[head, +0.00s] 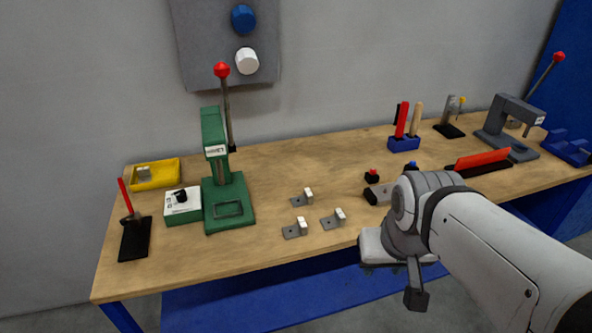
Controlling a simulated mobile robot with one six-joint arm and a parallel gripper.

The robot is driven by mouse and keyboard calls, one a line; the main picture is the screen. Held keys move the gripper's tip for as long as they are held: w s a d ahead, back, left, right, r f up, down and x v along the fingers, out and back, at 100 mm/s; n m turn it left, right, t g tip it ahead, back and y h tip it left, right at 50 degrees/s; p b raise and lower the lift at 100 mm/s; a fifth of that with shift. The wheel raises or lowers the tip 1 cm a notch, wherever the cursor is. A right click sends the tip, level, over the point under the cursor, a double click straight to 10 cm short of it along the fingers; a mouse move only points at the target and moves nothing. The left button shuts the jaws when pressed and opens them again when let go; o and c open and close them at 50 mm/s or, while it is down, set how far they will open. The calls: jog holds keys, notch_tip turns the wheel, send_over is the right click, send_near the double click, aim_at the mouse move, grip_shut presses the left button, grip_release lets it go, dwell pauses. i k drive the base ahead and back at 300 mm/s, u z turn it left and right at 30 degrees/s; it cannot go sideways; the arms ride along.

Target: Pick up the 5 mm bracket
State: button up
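Three small grey L-shaped brackets with pale upright faces lie apart on the wooden bench: a back one (299,199), a front left one (293,230) and a front right one (331,221). Any size marks on them are too small to read, so I cannot tell which is the 5 mm bracket. A similar grey part (144,173) sits in the yellow bin at the left. My gripper (416,297) hangs in front of the bench's front edge, right of the brackets and apart from them. Its fingers are not clear, and I see nothing held.
On the workbench (270,170), a green lever press (227,196) stands left of the brackets, beside a white-and-green box (183,205). The yellow bin (155,185) is behind. Grey tooling (382,193) lies right, partly behind my arm. A grey press (507,130) stands far right.

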aim_at(307, 199)
jog(key=z, duration=0.05)
jog(key=i, duration=1)
jog(key=u, duration=0.05)
